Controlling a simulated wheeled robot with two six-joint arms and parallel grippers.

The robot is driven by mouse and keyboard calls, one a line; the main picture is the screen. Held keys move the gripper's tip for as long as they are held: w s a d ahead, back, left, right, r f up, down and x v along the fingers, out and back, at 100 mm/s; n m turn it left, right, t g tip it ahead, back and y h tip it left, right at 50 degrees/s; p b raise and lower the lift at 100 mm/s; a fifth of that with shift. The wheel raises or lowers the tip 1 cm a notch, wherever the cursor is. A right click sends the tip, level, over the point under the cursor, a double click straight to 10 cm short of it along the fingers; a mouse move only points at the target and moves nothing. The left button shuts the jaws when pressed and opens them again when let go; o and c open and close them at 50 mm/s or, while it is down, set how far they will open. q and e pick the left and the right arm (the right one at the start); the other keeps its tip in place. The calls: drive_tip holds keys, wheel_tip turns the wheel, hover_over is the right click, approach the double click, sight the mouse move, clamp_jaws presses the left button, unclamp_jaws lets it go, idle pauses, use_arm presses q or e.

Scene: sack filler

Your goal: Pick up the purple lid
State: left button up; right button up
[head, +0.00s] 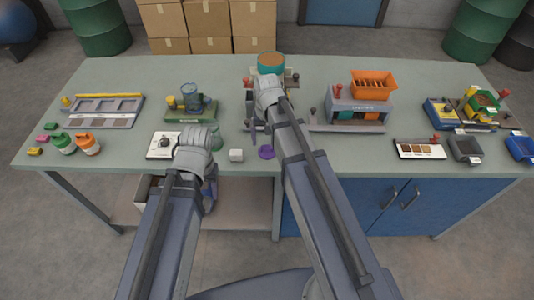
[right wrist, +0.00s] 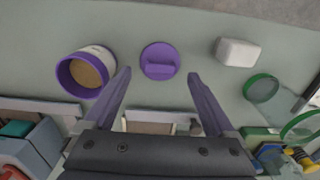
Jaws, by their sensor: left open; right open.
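The purple lid (head: 267,152) lies flat on the bench near its front edge. In the right wrist view it is a round disc with a raised grip bar (right wrist: 158,69). My right gripper (right wrist: 159,74) is open and empty, with the lid showing between and just beyond its fingertips, apart from both fingers. In the head view my right arm largely hides this gripper. My left gripper (head: 210,192) is open by the bench's front edge, partly hidden by its own wrist.
A white block (right wrist: 238,52) and a green-rimmed clear jar (right wrist: 262,90) are on the right. Stations and bins stand along the bench (head: 330,160).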

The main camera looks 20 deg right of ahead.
sight(267, 147)
wheel_tip(267, 147, down, 4)
drive_tip(key=b, duration=0.2)
drive_tip(key=shift+r+b, duration=0.1)
drive_tip(key=shift+b, duration=0.3)
use_arm(q)
wheel_tip(267, 147, down, 4)
drive_tip(key=shift+r, duration=0.2)
use_arm(e)
drive_tip(key=shift+r, duration=0.1)
drive_tip(key=shift+c, duration=0.3)
drive_tip(key=c, duration=1.3)
drive_tip(key=shift+c, duration=0.2)
use_arm(q)
drive_tip(key=shift+r, duration=0.1)
